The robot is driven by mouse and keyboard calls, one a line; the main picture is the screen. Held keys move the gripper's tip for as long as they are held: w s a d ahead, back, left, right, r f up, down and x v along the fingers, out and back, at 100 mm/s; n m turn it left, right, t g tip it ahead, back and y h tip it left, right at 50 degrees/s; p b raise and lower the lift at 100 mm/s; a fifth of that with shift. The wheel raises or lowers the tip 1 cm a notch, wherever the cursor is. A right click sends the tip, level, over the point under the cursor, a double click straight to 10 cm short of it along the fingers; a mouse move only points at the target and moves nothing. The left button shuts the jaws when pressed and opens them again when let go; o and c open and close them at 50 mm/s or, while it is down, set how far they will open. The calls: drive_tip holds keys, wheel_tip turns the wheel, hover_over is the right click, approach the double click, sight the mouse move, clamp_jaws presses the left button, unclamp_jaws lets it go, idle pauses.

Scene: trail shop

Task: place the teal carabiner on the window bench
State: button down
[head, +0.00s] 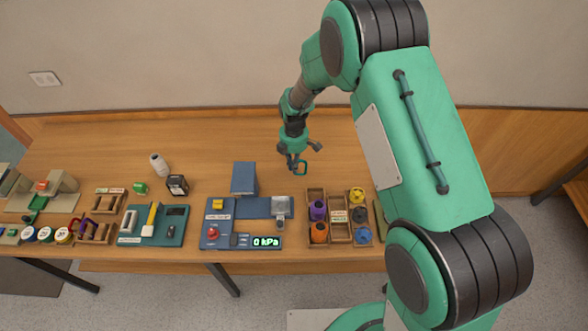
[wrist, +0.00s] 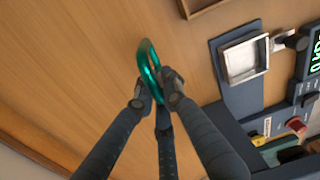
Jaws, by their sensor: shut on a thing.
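The teal carabiner (wrist: 149,65) is a shiny green-teal loop held between the fingertips of my gripper (wrist: 154,95) in the wrist view. In the head view my gripper (head: 295,162) hangs over the bare back part of the wooden bench (head: 370,150), and the carabiner (head: 302,168) sticks out to its right. My gripper is shut on the carabiner. I cannot tell from these views whether the carabiner touches the bench top. Which surface counts as the window bench is not clear; no window shows.
A blue device with a pressure readout (head: 265,242) stands in front of my gripper. A wooden tray (head: 318,192) with colored spools is to its right. A white spool (head: 159,164), a black box (head: 177,185) and a teal station (head: 133,237) are left. The bench's back strip is clear.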

drive_tip(key=shift+f, duration=1)
drive_tip(key=shift+f, duration=0.1)
drive_tip(key=c, duration=1.8)
unclamp_jaws()
drive_tip(key=r, duration=1.2)
drive_tip(key=shift+w+r, duration=0.1)
drive_tip(key=shift+w, duration=0.15)
